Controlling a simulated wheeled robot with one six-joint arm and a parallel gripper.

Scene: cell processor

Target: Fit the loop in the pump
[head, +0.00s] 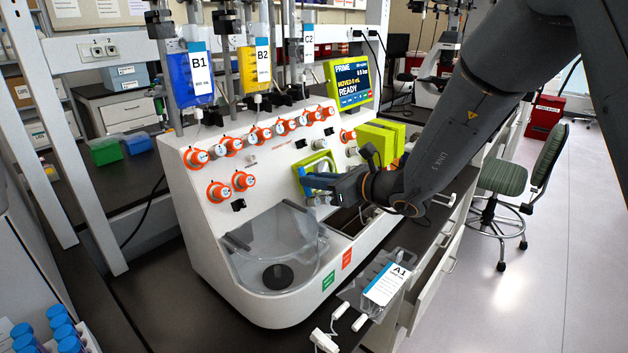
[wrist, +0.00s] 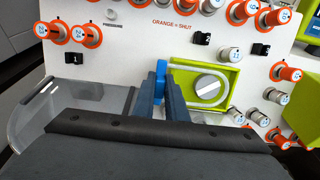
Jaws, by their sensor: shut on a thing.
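The pump shows in the wrist view as a lime-green frame (wrist: 236,84) around a round silver rotor (wrist: 207,88). In the head view its green frame (head: 316,160) is partly hidden by my gripper (head: 312,183). A pale U-shaped tube loop (wrist: 205,69) lies in front of the pump face, its bend to the right around the rotor. Its left end meets a blue block (wrist: 161,69) at my gripper (wrist: 167,80). My gripper is shut on this blue block. The lower part of the loop is partly hidden by a finger, and I cannot tell whether the loop is seated.
Orange valve knobs (head: 218,191) crowd the white panel around the pump. A clear basin (head: 275,250) stands below left. A screen (head: 351,82) reads "PRIME" and "READY". A bag marked A1 (head: 384,286) lies at the front edge. A green box (head: 377,139) stands right of the pump.

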